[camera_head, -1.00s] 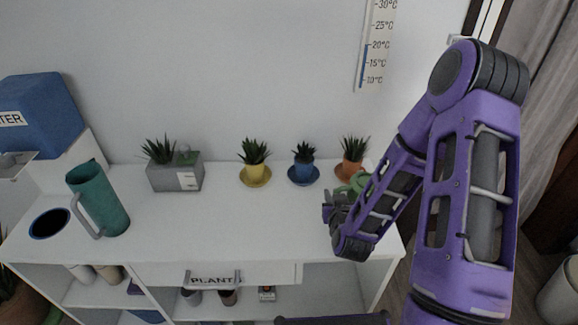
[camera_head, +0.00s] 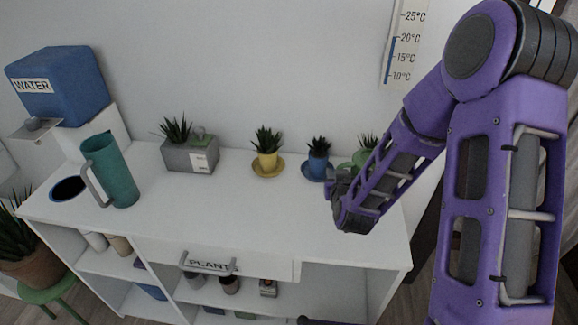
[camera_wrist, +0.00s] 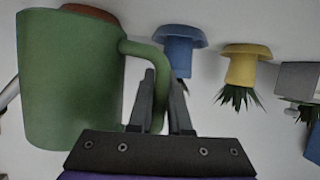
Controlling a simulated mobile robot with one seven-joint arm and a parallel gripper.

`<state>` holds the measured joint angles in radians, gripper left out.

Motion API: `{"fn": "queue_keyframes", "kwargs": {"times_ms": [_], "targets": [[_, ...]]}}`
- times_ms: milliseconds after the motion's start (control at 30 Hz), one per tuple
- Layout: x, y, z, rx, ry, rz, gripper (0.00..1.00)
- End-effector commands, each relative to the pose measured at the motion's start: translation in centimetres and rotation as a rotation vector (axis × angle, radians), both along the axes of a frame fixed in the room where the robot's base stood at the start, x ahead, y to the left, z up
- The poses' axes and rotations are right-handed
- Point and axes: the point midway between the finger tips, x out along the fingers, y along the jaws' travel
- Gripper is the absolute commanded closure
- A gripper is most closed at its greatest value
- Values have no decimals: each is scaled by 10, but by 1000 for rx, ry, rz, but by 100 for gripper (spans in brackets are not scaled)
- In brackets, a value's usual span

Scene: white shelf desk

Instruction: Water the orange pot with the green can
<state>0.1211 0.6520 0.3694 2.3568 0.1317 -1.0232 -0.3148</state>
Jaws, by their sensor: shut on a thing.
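My gripper (camera_head: 340,183) is at the right end of the white desk, and its fingers (camera_wrist: 165,88) are shut on the handle of the green can (camera_wrist: 70,80). In the head view the green can (camera_head: 363,158) shows only partly behind my arm. The orange pot is mostly hidden behind the can; an orange edge (camera_wrist: 92,12) shows past the can in the wrist view. Its spiky plant sticks up above the can in the head view. I cannot tell whether the can touches the pot or is tilted. The wrist view shows the pots upside down.
A blue pot (camera_head: 318,161) and a yellow pot (camera_head: 267,160) stand to the left on saucers. A grey planter (camera_head: 190,157), a teal pitcher (camera_head: 122,180) and a blue water tank (camera_head: 70,85) are further left. The desk's front middle (camera_head: 230,210) is clear.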

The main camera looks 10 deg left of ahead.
Motion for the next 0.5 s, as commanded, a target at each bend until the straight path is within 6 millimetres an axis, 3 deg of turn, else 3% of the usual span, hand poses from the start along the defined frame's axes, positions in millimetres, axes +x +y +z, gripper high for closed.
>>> {"fn": "queue_keyframes", "kwargs": {"times_ms": [33,100,200,333,500], "targets": [[3,26,4,-1,-11,38,100],[3,56,15,4,-14,76,100],[0,89,28,14,-11,118,100],[-5,113,39,25,-6,149,100],[-8,125,44,31,-3,163,100]]}}
